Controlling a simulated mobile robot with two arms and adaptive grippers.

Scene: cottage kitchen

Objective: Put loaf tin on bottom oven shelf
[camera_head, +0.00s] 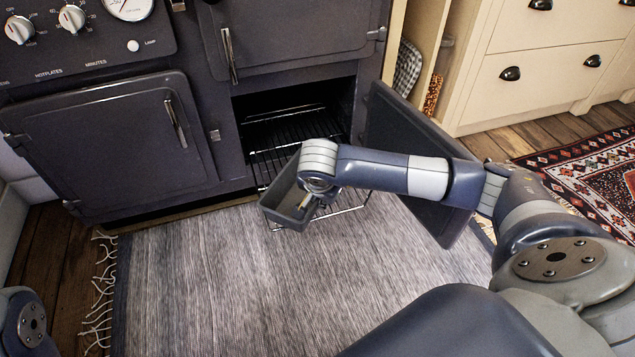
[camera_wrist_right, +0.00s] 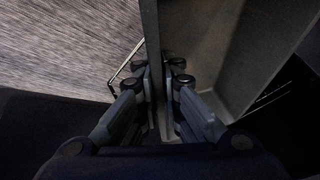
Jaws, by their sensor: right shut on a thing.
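The grey loaf tin (camera_head: 284,207) is in front of the open lower right oven in the head view. My right gripper (camera_wrist_right: 160,85) is shut on the tin's wall, one finger on each side of it. In the wrist view the inside of the tin (camera_wrist_right: 215,50) lies to the right of the fingers. In the head view my wrist hides part of the tin and most of the gripper. The oven shelf (camera_head: 290,135) is a wire rack in the dark oven; a rack edge (camera_head: 345,211) sticks out beneath the tin. My left gripper is not in view.
The oven door (camera_head: 425,190) stands open on the right, behind my right forearm. The left oven door (camera_head: 115,140) and the upper door (camera_head: 295,25) are shut. A grey rug (camera_head: 230,270) covers the floor in front. Cream drawers (camera_head: 540,75) stand at the right.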

